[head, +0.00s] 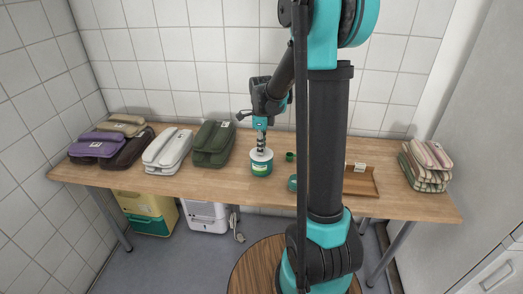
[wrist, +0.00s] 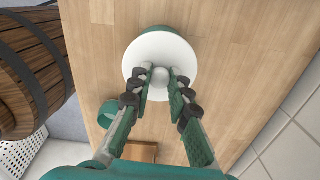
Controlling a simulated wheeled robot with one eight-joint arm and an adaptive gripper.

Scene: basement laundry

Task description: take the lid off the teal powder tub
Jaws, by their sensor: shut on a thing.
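The teal powder tub (head: 261,170) stands upright on the wooden table, near its middle. Its round white lid (head: 261,156) shows on top of it. In the wrist view the lid (wrist: 142,51) fills the top middle, with a sliver of the teal tub (wrist: 157,28) showing past its edge. My gripper (head: 261,148) points straight down over the lid. I cannot tell any gap between lid and tub.
A small green cup (head: 290,156) and a teal round thing (head: 293,183) lie right of the tub, near a wooden tray (head: 361,183). Striped cloths (head: 426,166) are at the table's right end. The wall is behind.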

